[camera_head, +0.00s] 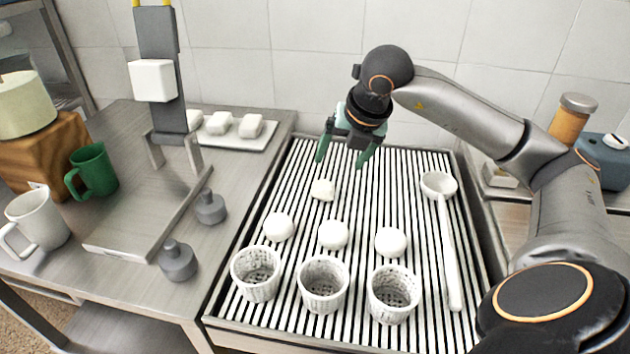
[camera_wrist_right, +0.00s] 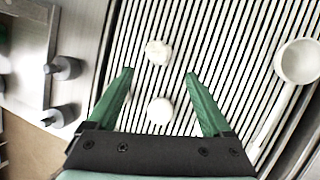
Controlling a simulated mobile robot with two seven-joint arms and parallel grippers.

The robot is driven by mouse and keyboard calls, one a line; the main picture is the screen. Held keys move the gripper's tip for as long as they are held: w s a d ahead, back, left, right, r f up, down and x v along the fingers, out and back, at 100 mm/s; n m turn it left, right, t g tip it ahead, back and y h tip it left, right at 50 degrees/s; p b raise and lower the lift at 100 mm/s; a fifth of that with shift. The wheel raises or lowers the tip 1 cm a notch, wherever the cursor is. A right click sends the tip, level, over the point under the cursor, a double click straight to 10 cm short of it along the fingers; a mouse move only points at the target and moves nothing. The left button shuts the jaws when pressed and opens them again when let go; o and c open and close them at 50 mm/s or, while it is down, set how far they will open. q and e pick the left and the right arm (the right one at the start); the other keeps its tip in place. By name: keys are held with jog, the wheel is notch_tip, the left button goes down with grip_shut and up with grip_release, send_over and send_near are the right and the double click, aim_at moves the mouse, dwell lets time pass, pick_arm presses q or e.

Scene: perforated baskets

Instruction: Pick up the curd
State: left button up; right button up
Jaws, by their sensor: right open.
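A small, uneven white curd (camera_head: 323,190) lies on the slatted drain table (camera_head: 415,160), behind a row of three rounder white lumps (camera_head: 333,235). My right gripper (camera_head: 342,165) is above and behind the curd in the head view, fingers apart, pointing down and holding nothing. In the right wrist view the gripper (camera_wrist_right: 158,73) is open. The curd (camera_wrist_right: 157,53) shows just past the fingertips, and a rounder lump (camera_wrist_right: 160,110) shows between the fingers. The curd touches neither finger. My left gripper is in no view.
Several perforated white baskets (camera_head: 323,284) stand in front of the lumps. A white ladle (camera_head: 447,240) lies to the right. On the left table are a press (camera_head: 165,80), two grey weights (camera_head: 210,207), mugs (camera_head: 93,172) and a tray of white blocks (camera_head: 262,138).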

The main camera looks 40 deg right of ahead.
send_over(326, 186)
jog(key=s, duration=0.3)
jog(key=f, duration=0.5)
jog(key=shift+w+f, duration=0.15)
jog(key=shift+w, duration=0.1)
jog(key=shift+a+x, duration=0.15)
jog(key=shift+x, duration=1.35)
jog(key=shift+a+x, duration=0.1)
jog(key=shift+x, duration=1.45)
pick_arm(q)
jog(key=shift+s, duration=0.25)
pick_arm(e)
jog(key=shift+c, duration=0.2)
jog(key=c, duration=1.1)
jog(key=shift+r, duration=0.2)
